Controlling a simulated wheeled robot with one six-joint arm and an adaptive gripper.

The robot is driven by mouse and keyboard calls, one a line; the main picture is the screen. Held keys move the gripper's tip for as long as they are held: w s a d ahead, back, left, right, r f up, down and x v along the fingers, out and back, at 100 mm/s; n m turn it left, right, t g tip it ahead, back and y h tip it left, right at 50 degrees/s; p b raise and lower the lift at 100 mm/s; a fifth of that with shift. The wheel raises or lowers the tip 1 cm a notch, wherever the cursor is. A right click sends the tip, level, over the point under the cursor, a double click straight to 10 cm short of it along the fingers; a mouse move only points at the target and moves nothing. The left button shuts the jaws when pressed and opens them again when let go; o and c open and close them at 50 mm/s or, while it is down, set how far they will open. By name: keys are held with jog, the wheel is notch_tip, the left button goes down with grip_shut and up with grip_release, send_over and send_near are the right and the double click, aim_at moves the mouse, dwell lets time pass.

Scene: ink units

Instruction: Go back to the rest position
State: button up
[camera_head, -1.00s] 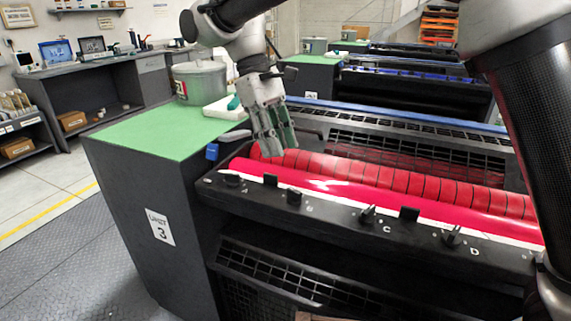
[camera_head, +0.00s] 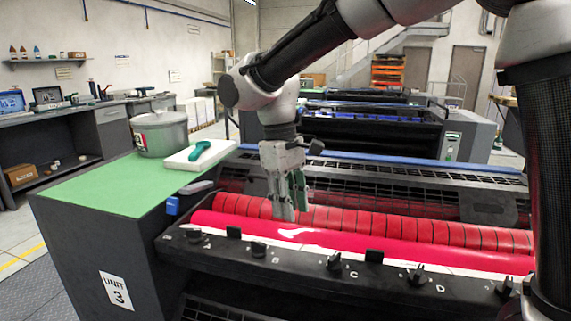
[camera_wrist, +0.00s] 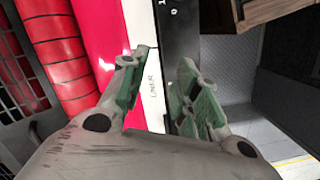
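My gripper (camera_head: 290,207) hangs from my arm above the red rollers of the ink unit in the head view, fingers pointing down. In the wrist view my gripper (camera_wrist: 160,92) has its two green-padded fingers apart, with nothing between them. Beyond the fingers are the magenta roller (camera_wrist: 103,40), a white strip with lettering and the dark front rail. The ink unit, with its magenta roller (camera_head: 400,253) and segmented red roller (camera_head: 400,227), lies below my gripper in the head view.
A green-topped cabinet (camera_head: 95,190) marked "UNIT 3" stands at left, with a grey can (camera_head: 160,135) and a white tray (camera_head: 181,161) holding a teal tool (camera_head: 200,150). Dark knobs (camera_head: 333,261) line the front rail. More machines stand behind.

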jog(key=s+d+r+m+t, duration=0.1)
jog(key=s+d+m+t, duration=0.1)
jog(key=d, duration=1)
jog(key=s+d+r+m+t+y, duration=0.1)
jog(key=s+d+m, duration=0.3)
jog(key=s+d, duration=0.3)
jog(key=s+d+r+m+t, duration=0.2)
jog(key=s+d+m, duration=0.2)
jog(key=d, duration=1.3)
jog(key=shift+s+t+y, duration=0.3)
